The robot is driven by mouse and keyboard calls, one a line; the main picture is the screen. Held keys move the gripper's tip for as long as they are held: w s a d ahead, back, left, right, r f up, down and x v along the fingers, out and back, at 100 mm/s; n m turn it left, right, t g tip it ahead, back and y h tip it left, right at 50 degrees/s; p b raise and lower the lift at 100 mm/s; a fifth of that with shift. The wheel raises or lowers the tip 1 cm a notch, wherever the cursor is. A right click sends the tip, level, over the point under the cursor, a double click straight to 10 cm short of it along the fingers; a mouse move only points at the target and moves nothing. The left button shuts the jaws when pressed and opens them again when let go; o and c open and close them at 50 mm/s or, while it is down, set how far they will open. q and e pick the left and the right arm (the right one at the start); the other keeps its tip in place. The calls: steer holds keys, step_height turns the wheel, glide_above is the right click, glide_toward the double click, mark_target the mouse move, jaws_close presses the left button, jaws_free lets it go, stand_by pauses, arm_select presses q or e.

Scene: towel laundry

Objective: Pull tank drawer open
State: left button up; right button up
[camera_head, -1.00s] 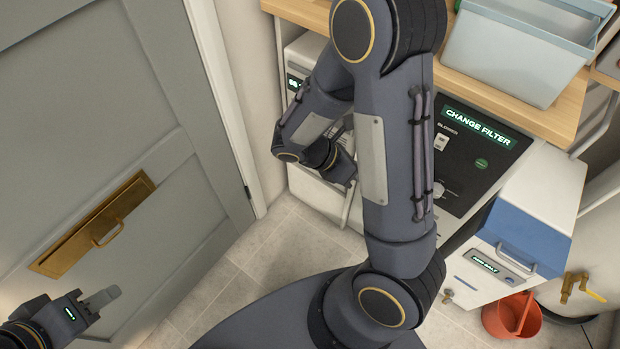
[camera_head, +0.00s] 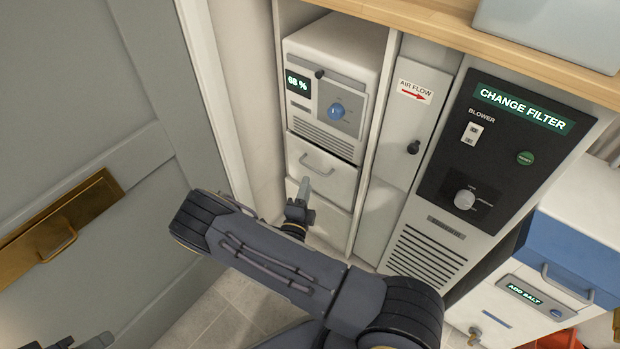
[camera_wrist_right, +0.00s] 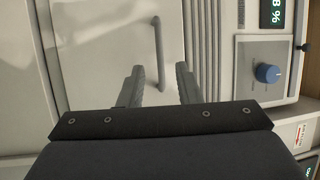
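The tank drawer (camera_head: 322,170) is the white front with a grey bar handle (camera_head: 319,163), below the grille of the white unit (camera_head: 340,50) with the "68 %" display. The drawer front sits flush and looks closed. My right gripper (camera_head: 304,190) is just below and in front of the handle. In the right wrist view the right gripper (camera_wrist_right: 160,75) is open, with its fingers apart. The handle (camera_wrist_right: 158,50) shows between and beyond the fingertips, and nothing is gripped. My left gripper (camera_head: 85,342) is only partly in view at the bottom left; its opening is unclear.
A grey door (camera_head: 85,110) with a brass plate (camera_head: 60,220) stands left. A tall "AIR FLOW" panel (camera_head: 400,150) and the "CHANGE FILTER" cabinet (camera_head: 490,150) stand right of the unit. A wooden shelf (camera_head: 440,25) overhangs above. Tiled floor (camera_head: 205,315) is free in front.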

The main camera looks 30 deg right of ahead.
mark_target(331, 161)
steer(key=b+x, duration=0.1)
steer(key=x, duration=0.4)
steer(key=shift+c, duration=0.2)
jaws_close()
